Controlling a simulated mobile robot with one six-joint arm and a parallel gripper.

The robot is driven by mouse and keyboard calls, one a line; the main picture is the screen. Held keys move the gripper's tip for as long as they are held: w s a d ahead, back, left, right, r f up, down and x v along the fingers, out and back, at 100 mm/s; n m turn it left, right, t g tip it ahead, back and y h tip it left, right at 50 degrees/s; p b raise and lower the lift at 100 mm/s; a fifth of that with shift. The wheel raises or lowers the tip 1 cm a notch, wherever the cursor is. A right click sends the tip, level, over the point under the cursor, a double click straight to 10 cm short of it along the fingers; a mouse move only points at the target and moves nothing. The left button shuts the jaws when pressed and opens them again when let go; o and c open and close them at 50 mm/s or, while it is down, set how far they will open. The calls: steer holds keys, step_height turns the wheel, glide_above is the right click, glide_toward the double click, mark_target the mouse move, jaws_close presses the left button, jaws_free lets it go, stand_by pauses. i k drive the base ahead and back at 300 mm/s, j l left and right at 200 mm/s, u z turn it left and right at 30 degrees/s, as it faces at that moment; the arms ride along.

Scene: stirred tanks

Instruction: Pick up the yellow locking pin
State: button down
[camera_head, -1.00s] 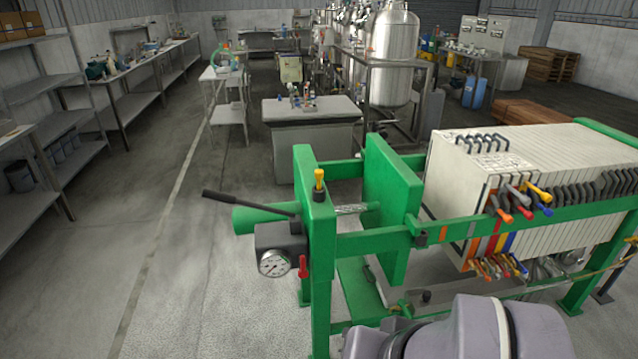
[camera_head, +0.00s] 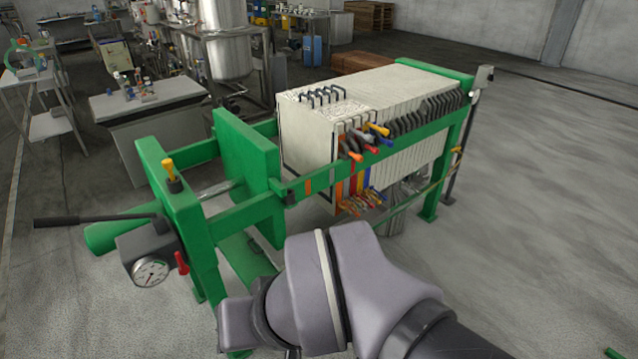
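A small yellow pin (camera_head: 169,170) stands upright on top of the green end plate (camera_head: 172,205) of the filter press, at the left of the view. Its yellow head is up and its lower part meets the green plate. My arm's grey links cross the lower middle of the picture, in front of the press and to the right of the pin. My gripper is not in view, so whether it is open or holds anything cannot be seen.
The press's pale plate stack (camera_head: 365,115) has coloured handles at its front. A black lever (camera_head: 95,219), a pressure gauge (camera_head: 151,271) and a red handle (camera_head: 182,262) sit near the pin. A grey bench (camera_head: 150,101) stands behind. The floor at right is mostly clear.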

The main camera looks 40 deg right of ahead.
mark_target(167, 163)
steer(key=i+j+z, duration=0.2)
steer(key=i, duration=0.35)
steer(key=i+j+z, duration=0.2)
steer(key=i+j, duration=0.15)
steer(key=i, duration=0.15)
steer(key=i+j+z, duration=0.2)
steer(key=i+j, duration=0.25)
steer(key=i, duration=0.05)
